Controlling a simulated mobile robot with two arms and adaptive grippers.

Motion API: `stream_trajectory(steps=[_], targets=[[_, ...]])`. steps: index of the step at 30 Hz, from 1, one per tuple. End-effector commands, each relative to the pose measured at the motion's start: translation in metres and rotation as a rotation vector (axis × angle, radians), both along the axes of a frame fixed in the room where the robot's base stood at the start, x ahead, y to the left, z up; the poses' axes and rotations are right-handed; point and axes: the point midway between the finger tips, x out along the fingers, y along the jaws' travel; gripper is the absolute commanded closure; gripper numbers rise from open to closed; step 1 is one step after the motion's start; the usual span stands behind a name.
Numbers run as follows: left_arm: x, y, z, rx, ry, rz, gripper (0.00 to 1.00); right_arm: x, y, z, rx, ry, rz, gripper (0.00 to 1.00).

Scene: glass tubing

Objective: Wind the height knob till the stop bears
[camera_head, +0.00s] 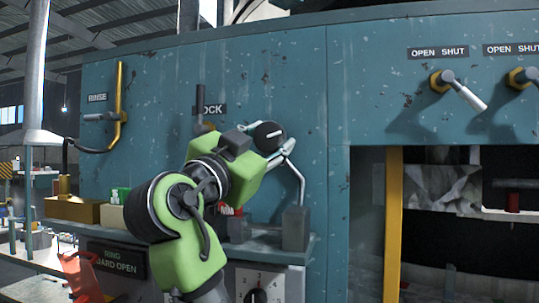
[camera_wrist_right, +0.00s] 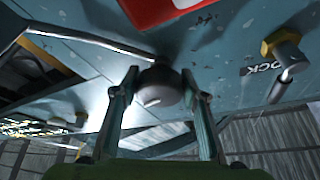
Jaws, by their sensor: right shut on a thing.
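A dark round knob with a pale pointer mark (camera_head: 268,132) sits in front of the teal panel; its label is not visible. My right gripper (camera_head: 275,146) is shut on this knob, its fingers at the knob's side. In the right wrist view the knob (camera_wrist_right: 160,86) is between the two fingers of my right gripper (camera_wrist_right: 160,78), at the end of a dark shaft. I cannot make out a stop or whether it bears on anything. My left gripper is not in view.
A lever (camera_head: 201,100) by a partly hidden "OCK" label stands left of the knob. A brass rinse pipe (camera_head: 119,95) is farther left. A bent metal rod (camera_head: 298,180) and grey block (camera_head: 295,228) are below right. Two handles (camera_head: 460,88) labelled "OPEN SHUT" are at upper right.

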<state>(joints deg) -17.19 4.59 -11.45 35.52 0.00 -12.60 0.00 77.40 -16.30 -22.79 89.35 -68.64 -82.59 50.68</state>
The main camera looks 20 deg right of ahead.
Motion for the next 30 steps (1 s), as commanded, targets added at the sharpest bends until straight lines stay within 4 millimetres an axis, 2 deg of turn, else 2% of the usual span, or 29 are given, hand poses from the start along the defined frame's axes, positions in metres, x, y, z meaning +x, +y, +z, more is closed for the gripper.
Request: stream_trajectory(steps=[10, 27, 28, 30], targets=[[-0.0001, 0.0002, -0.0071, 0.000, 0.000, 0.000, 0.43, -0.0005, 0.0014, 0.0008, 0.135, -0.091, 0.000, 0.81], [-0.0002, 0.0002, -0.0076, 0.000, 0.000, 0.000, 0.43, -0.0004, 0.0005, 0.0007, 0.164, -0.110, -0.001, 0.81], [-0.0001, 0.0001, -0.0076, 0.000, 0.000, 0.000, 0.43, -0.0004, 0.0005, 0.0007, 0.164, -0.110, -0.001, 0.55], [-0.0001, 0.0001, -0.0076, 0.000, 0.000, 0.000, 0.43, -0.0003, 0.0005, 0.0007, 0.164, -0.110, -0.001, 0.42]])
